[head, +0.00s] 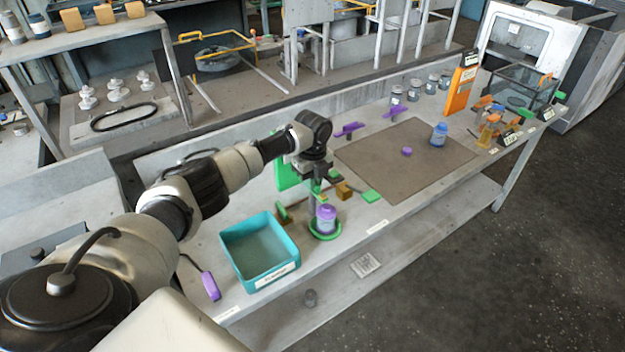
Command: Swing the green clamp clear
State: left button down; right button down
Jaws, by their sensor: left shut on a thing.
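My left gripper (316,180) points down over the middle of the bench and is shut on a small green part that looks like the green clamp (317,188). The arm and fingers hide much of this part, so its full shape cannot be made out. Just below and in front stands a jar with a purple lid (326,218), upright in a round green dish (325,236). My right gripper is not in view.
A teal bin (231,244) stands left of the jar, with a purple-handled tool (210,286) beside it. A green block (371,196) and wooden block (343,190) lie to the right. A brown mat (380,165) bears a blue jar (439,134) and is mostly clear.

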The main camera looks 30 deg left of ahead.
pick_arm(q)
jog(key=n+p, duration=0.2)
jog(key=n, duration=0.1)
jog(key=shift+r+n, duration=0.15)
jog(key=shift+n, duration=0.15)
jog(key=n+p, duration=0.2)
jog(key=n, duration=0.2)
jog(key=shift+n+p, duration=0.3)
jog(key=shift+p, duration=0.05)
jog(key=n+p, duration=0.2)
jog(key=n, duration=0.2)
jog(key=n+p, duration=0.1)
jog(key=n, duration=0.4)
jog(key=shift+p, duration=0.3)
jog(key=shift+n, duration=0.3)
jog(key=c, duration=1.1)
grip_release()
jog(key=shift+c, duration=0.2)
